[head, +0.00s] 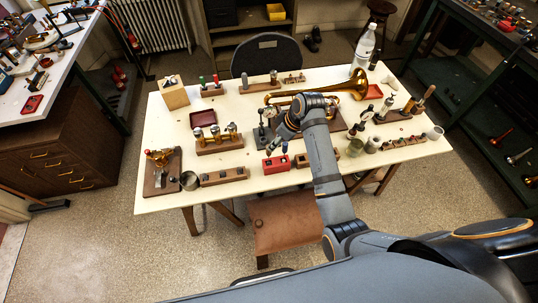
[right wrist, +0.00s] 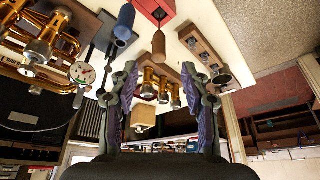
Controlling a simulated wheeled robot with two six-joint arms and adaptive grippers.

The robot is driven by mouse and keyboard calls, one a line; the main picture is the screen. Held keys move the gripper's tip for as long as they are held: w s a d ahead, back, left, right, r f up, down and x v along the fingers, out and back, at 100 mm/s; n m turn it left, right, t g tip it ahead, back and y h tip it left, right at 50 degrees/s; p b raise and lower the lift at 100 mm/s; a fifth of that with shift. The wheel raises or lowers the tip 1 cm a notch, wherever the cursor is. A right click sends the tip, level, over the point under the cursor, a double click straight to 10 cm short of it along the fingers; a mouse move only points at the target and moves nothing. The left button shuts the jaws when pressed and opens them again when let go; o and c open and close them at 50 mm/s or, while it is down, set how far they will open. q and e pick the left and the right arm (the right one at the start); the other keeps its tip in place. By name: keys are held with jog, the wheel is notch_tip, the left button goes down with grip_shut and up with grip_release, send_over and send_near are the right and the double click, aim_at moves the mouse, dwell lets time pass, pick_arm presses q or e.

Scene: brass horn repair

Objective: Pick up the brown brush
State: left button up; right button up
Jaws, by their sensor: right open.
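A brown-handled tool, which looks like the brown brush (right wrist: 158,46), stands in a red block (right wrist: 153,9) in the right wrist view. A blue-handled tool (right wrist: 124,22) stands beside it. The red block (head: 276,165) also shows near the table's front edge in the head view, where I cannot make out the brush clearly. My right gripper (right wrist: 159,70) is open and empty. My right gripper (head: 277,146) is just above the red block in the head view. My left gripper is not in view.
A brass trumpet (head: 350,86) lies behind my right arm. A wooden block with brass valves (head: 218,142) and a long wooden block (head: 224,176) are to the left. A dial gauge (right wrist: 82,73) stands close by. Bare tabletop (head: 165,125) shows at the left.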

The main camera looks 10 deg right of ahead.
jog(key=p+x, duration=0.1)
jog(key=x, duration=0.7)
jog(key=shift+w+a+f+p, duration=0.1)
jog(key=shift+w+f+p, duration=0.1)
jog(key=shift+f+p, duration=0.15)
jog(key=shift+r, duration=0.1)
grip_shut()
